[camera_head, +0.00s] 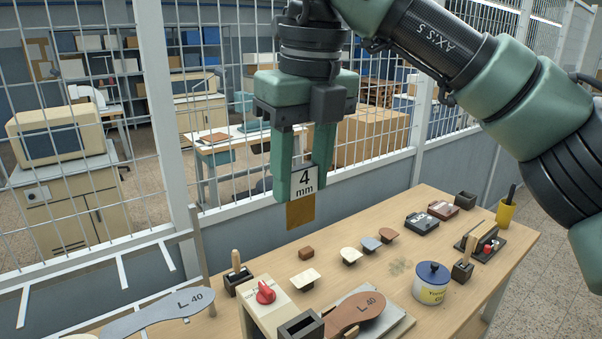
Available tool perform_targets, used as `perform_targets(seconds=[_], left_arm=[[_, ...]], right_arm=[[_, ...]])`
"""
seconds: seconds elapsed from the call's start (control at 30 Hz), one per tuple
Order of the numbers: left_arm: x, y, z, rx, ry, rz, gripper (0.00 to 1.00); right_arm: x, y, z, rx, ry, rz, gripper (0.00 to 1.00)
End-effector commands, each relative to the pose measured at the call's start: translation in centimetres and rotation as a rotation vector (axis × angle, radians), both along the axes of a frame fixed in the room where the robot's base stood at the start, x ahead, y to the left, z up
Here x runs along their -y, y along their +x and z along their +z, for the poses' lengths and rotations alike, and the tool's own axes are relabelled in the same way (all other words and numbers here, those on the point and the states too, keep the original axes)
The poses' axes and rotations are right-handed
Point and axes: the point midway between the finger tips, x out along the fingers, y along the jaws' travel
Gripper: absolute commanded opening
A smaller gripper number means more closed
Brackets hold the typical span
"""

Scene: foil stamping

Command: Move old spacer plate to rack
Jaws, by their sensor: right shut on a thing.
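My right gripper (302,188) hangs above the back edge of the wooden table, its fingers pointing down. It is shut on a spacer plate (301,214), which has a white label reading "4 mm" and a brown-gold lower part. The plate hangs upright, clear of the tabletop; its sides are partly hidden by the fingers. A pale metal frame with short slanted bars (122,272), possibly the rack, stands left of the table. My left gripper is not in view.
A grey "L 40" shape (155,314) is at lower left. Wire fencing (225,190) runs behind.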

Motion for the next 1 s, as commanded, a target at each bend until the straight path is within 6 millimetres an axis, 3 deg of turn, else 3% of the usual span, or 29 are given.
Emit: perform_targets(seconds=[0.1,0.4,0.57,0.77,1.0], left_arm=[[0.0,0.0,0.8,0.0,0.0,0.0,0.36],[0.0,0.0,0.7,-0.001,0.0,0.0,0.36],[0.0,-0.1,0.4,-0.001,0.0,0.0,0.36],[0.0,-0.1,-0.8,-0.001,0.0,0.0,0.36],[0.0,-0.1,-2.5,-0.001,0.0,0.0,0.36]], right_arm=[[0.0,0.0,0.8,0.0,0.0,0.0,0.0],[0.0,0.0,0.8,0.0,0.0,0.0,0.0],[0.7,0.4,-0.3,-0.003,0.0,0.06,0.0],[4.0,1.8,-5.7,-0.006,0.001,0.41,0.0],[9.1,2.2,-14.9,-0.007,0.003,1.026,0.0]])
